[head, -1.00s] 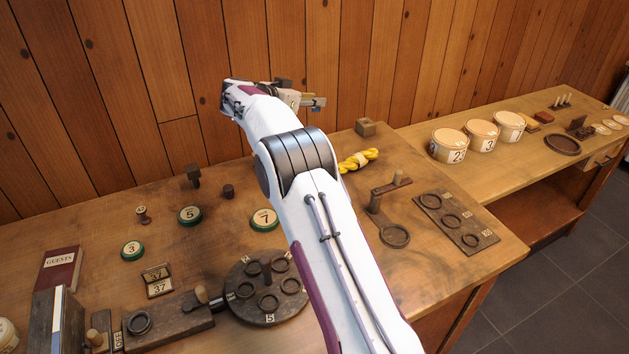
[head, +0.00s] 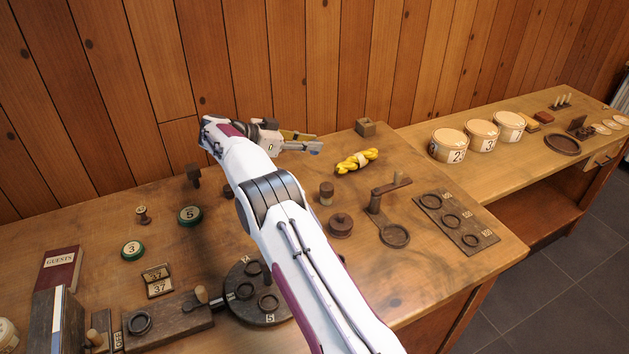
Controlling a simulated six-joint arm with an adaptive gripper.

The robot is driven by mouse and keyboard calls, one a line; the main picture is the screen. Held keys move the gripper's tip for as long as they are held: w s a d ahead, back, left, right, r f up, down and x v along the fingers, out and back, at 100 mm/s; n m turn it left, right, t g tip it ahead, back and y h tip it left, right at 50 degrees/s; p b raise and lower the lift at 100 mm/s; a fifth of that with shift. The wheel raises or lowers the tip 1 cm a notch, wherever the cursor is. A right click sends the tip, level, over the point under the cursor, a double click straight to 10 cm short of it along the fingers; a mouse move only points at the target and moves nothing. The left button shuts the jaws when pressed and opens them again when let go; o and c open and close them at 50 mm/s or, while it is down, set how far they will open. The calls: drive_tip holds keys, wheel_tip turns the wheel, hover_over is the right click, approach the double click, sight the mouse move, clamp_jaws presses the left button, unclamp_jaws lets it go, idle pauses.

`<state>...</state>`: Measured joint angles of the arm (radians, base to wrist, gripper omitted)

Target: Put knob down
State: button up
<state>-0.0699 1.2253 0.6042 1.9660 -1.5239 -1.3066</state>
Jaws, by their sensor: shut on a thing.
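My gripper (head: 312,146) is at the end of the white arm, above the back of the bench and left of the yellow rope. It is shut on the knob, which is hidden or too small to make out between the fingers. Its fingertips point right and are clear of the bench top. On the bench below, a round dark wooden piece with a small top (head: 341,226) stands in front of a short wooden cylinder (head: 326,195).
The yellow rope (head: 357,161) and a wooden block (head: 366,127) lie near the gripper. A bracket with a ring (head: 395,236) and a three-ring board (head: 457,221) are to the right. My arm partly covers the round ring-holder (head: 238,306). Bare bench lies around the round piece.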

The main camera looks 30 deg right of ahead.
hover_over(310, 182)
drive_tip(key=shift+w+f, duration=0.1)
drive_tip(key=shift+f, duration=3)
drive_tip(key=shift+f, duration=1.85)
drive_tip(key=shift+f, duration=0.15)
drive_tip(key=o, duration=0.8)
